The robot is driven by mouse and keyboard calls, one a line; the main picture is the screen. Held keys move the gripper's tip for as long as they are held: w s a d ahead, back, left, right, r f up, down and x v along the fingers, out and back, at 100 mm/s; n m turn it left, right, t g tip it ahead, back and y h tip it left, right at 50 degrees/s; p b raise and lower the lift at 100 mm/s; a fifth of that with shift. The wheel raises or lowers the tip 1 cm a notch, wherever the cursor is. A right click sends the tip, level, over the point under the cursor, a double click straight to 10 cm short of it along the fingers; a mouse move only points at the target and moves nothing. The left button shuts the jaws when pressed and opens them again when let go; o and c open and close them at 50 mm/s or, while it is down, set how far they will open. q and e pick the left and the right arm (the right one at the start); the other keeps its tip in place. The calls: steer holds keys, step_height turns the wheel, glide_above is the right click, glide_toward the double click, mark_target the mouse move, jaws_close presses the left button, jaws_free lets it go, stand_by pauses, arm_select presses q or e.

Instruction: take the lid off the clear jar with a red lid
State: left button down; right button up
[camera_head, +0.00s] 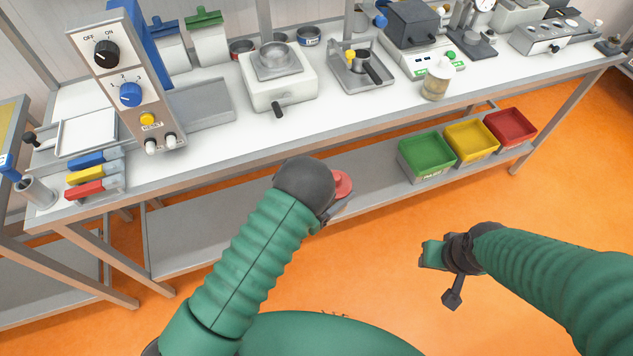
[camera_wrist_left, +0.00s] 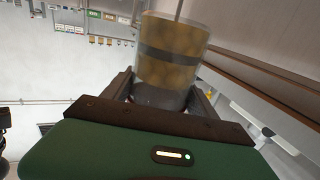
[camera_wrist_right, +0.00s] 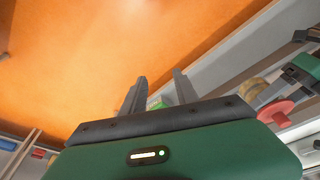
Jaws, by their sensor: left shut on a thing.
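My left gripper (camera_wrist_left: 163,92) is shut on the clear jar (camera_wrist_left: 172,60), which has yellowish contents and a dark band in the left wrist view. The red lid (camera_head: 342,184) shows beyond my left wrist in the head view, in front of the workbench. My arm hides most of the jar there. The lid also shows as a red disc at the right of the right wrist view (camera_wrist_right: 276,111). I cannot tell whether it is loose or tight. My right gripper (camera_wrist_right: 158,93) is open and empty, right of the jar and apart from it.
The workbench (camera_head: 225,140) carries a control box (camera_head: 128,80), a hotplate (camera_head: 275,80), a scale and another jar (camera_head: 437,82) with a pale top. Green, yellow and red bins (camera_head: 428,155) stand on the lower shelf. The space between my grippers is clear.

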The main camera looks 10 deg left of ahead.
steer(key=shift+o, duration=1.1)
steer(key=w+a+n+t+y, duration=0.25)
steer(key=w+n+t, duration=0.4)
steer(key=w, duration=1.65)
steer(key=s+a+n+y, duration=0.2)
steer(key=a+n+y, duration=0.4)
steer(key=a+y, duration=0.3)
steer(key=s+a+n+g+y, duration=0.2)
steer(key=s+n+g+y, duration=0.1)
steer(key=s+g+y, duration=0.25)
steer(key=shift+t, duration=0.4)
steer(key=x, duration=1.1)
steer(key=shift+s+a+r, duration=0.3)
steer(key=shift+s, duration=0.1)
